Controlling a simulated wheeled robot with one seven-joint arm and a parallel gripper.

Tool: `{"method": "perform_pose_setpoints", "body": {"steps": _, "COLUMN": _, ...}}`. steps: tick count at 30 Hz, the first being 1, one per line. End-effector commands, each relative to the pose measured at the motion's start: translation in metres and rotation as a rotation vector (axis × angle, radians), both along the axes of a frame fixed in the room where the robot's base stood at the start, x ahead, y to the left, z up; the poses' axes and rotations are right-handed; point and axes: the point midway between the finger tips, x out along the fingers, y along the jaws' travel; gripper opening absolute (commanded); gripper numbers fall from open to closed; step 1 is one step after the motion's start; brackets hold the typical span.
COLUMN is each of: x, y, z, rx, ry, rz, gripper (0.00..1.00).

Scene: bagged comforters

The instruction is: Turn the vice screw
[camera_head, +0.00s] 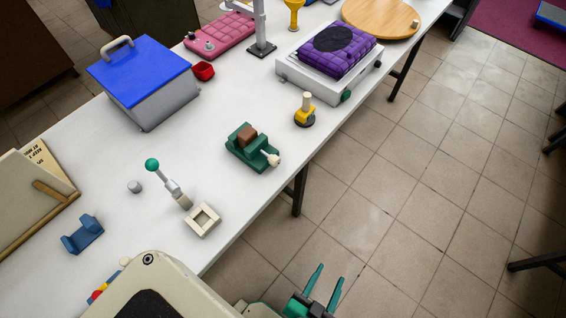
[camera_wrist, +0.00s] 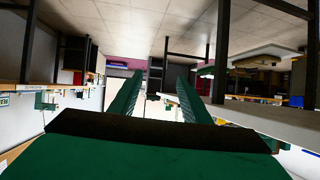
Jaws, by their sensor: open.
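The green vice (camera_head: 252,148) stands on the white table near its front edge in the head view, with a brown block (camera_head: 247,137) between its jaws. Its pale screw knob (camera_head: 273,160) sticks out at the lower right end, toward the table edge. My gripper (camera_head: 329,277) is at the bottom of the head view, beyond the table's front edge over the floor. Its two green fingers are apart and empty, well away from the vice. The fingers also show in the wrist view (camera_wrist: 155,90), pointing out into the room; I cannot make out the vice's screw there.
On the white table (camera_head: 225,185), a yellow-and-black piece (camera_head: 304,110) stands right of the vice. A lever with a green ball (camera_head: 152,165) and a beige square frame (camera_head: 202,219) are to its left. A blue-lidded box (camera_head: 143,82) is behind. Floor in front is clear.

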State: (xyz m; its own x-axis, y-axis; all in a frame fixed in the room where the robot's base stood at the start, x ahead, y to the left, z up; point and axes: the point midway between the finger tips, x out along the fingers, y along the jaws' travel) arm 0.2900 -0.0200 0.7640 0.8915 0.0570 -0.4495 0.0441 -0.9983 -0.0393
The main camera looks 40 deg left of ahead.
Motion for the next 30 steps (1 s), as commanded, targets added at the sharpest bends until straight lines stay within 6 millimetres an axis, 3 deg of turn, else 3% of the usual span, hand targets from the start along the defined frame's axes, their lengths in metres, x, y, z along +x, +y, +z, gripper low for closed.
{"method": "perform_pose_setpoints", "body": {"steps": 3, "x": 0.034, "y": 0.009, "z": -0.028, "rx": 0.043, "ry": 0.069, "rz": 0.078, "gripper": 0.43}}
{"method": "perform_pose_setpoints", "body": {"steps": 7, "x": 0.067, "y": 0.03, "z": -0.047, "rx": 0.105, "ry": 0.129, "rz": 0.202, "gripper": 0.43}}
{"method": "perform_pose_setpoints", "body": {"steps": 13, "x": 0.114, "y": 0.076, "z": -0.04, "rx": 0.209, "ry": 0.146, "rz": 0.466, "gripper": 0.43}}
{"method": "perform_pose_setpoints", "body": {"steps": 17, "x": 0.139, "y": 0.11, "z": -0.012, "rx": 0.274, "ry": 0.099, "rz": 0.678, "gripper": 0.43}}
{"method": "perform_pose_setpoints", "body": {"steps": 21, "x": 0.156, "y": 0.143, "z": 0.035, "rx": 0.33, "ry": -0.007, "rz": 0.928, "gripper": 0.43}}
{"method": "perform_pose_setpoints", "body": {"steps": 27, "x": 0.159, "y": 0.167, "z": 0.102, "rx": 0.366, "ry": -0.205, "rz": 1.23, "gripper": 0.43}}
{"method": "perform_pose_setpoints", "body": {"steps": 30, "x": 0.157, "y": 0.171, "z": 0.123, "rx": 0.371, "ry": -0.282, "rz": 1.323, "gripper": 0.43}}
